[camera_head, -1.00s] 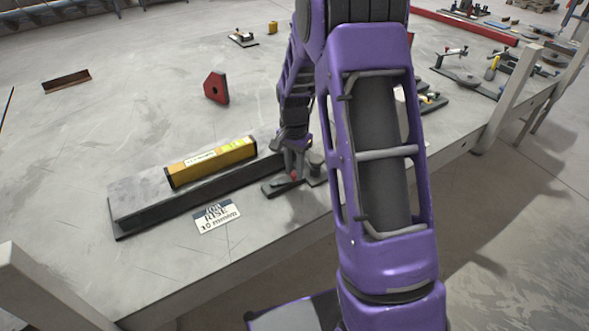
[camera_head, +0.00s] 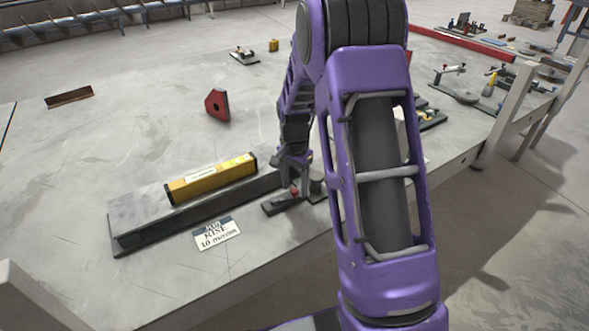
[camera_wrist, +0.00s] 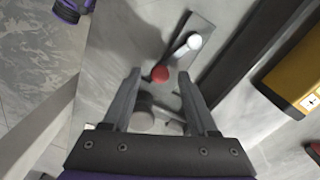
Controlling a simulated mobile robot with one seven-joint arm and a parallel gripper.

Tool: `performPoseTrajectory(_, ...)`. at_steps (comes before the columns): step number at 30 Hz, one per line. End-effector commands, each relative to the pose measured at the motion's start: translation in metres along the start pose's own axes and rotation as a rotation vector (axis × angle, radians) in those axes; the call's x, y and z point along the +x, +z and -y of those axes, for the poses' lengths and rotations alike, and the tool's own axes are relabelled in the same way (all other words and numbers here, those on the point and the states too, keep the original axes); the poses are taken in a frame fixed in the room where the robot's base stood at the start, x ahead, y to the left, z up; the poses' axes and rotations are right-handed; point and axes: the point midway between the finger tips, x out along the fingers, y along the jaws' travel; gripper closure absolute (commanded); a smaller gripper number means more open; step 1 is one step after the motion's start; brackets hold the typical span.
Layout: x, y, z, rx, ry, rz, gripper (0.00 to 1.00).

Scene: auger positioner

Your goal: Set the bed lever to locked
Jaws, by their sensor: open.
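The lever on the table is a short light arm with a red ball knob (camera_wrist: 160,74) at one end and a pale round cap (camera_wrist: 194,41) at the other. It is mounted on a dark narrow plate (camera_wrist: 207,25). In the head view the red knob (camera_head: 295,192) shows above its plate (camera_head: 272,208), near the table's front edge. My gripper (camera_wrist: 159,80) is open, and its fingertips appear on either side of the knob in the wrist view. I cannot tell whether either finger touches it. In the head view my gripper (camera_head: 292,172) is just above the knob.
A grey beam (camera_head: 140,218) with a yellow level (camera_head: 210,178) on it lies left of the lever. A printed card (camera_head: 216,234) lies in front. A round grey part (camera_wrist: 142,112) stands close to the lever. A red block (camera_head: 217,105) sits farther back. The left table is mostly clear.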

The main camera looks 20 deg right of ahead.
Motion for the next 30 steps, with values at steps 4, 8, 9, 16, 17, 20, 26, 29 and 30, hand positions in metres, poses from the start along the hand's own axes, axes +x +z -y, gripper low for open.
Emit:
performPoseTrajectory(4, -0.022, -0.001, 0.001, 0.0, -0.004, -0.004, 0.41)
performPoseTrajectory(8, -0.053, -0.001, 0.001, 0.0, -0.005, -0.005, 0.41)
performPoseTrajectory(9, -0.063, 0.0, 0.001, 0.0, -0.005, -0.004, 0.41)
performPoseTrajectory(16, -0.12, -0.001, 0.001, 0.0, -0.005, -0.004, 0.41)
performPoseTrajectory(17, -0.126, -0.001, 0.001, 0.0, -0.005, -0.005, 0.41)
performPoseTrajectory(20, -0.145, -0.001, 0.001, 0.0, -0.004, -0.004, 0.41)
performPoseTrajectory(26, -0.167, 0.0, 0.0, 0.0, -0.003, -0.003, 0.41)
performPoseTrajectory(29, -0.171, 0.0, 0.0, 0.0, -0.002, -0.002, 0.41)
performPoseTrajectory(30, -0.172, 0.0, 0.0, 0.0, -0.002, -0.001, 0.41)
